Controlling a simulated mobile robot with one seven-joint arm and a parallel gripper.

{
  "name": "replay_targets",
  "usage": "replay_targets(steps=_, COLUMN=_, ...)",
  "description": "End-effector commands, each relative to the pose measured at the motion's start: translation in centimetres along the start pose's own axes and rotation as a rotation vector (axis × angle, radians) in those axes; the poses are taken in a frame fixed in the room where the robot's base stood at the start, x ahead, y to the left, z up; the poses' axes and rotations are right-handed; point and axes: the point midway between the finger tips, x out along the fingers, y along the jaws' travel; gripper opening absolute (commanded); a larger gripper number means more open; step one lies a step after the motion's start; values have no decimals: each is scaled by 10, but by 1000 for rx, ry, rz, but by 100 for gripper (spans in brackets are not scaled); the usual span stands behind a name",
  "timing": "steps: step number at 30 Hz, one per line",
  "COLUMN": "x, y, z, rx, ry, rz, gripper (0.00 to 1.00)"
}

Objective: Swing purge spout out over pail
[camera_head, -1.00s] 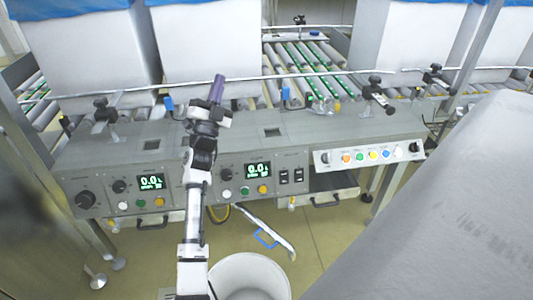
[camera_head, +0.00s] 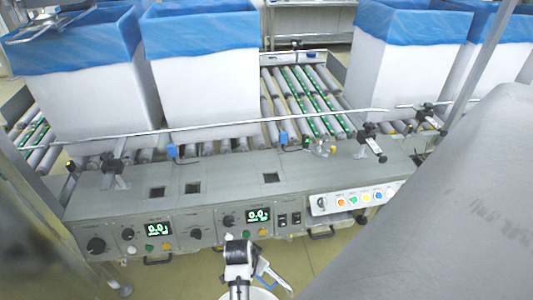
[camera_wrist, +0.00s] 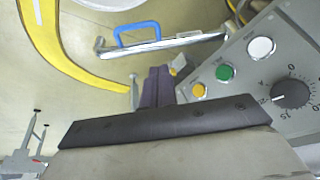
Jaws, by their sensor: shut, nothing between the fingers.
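The purge spout, a pale metal bar (camera_head: 280,280) with a blue loop handle (camera_head: 265,283), shows low in the head view below the console. In the wrist view the spout (camera_wrist: 170,43) runs across the top, with its blue handle (camera_wrist: 122,38) upper left. The white pail (camera_head: 262,295) is mostly cut off at the head view's bottom edge, beside the spout. My gripper (camera_wrist: 157,86) is shut and empty, its dark fingertips below the spout in the wrist picture and apart from the handle. In the head view my wrist hides the fingertips.
The grey console (camera_head: 185,225) with knobs and buttons stands close by; its button panel (camera_wrist: 240,65) is right of my fingers in the wrist view. A yellow curved band (camera_wrist: 75,60) lies at left. Blue-lined boxes (camera_head: 205,80) stand on rollers behind.

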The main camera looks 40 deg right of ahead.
Motion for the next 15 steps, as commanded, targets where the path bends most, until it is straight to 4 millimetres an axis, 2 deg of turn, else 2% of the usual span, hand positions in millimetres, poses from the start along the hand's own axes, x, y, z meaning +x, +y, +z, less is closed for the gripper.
replay_targets(steps=1, x=1, y=16, z=9, rx=29, ry=-33, rz=43, gripper=0)
replay_targets(steps=4, x=6, y=30, z=19, rx=58, ry=-66, rz=88, gripper=0)
replay_targets(steps=8, x=18, y=33, z=22, rx=62, ry=-71, rz=96, gripper=0)
replay_targets(steps=15, x=60, y=36, z=24, rx=60, ry=-70, rz=93, gripper=0)
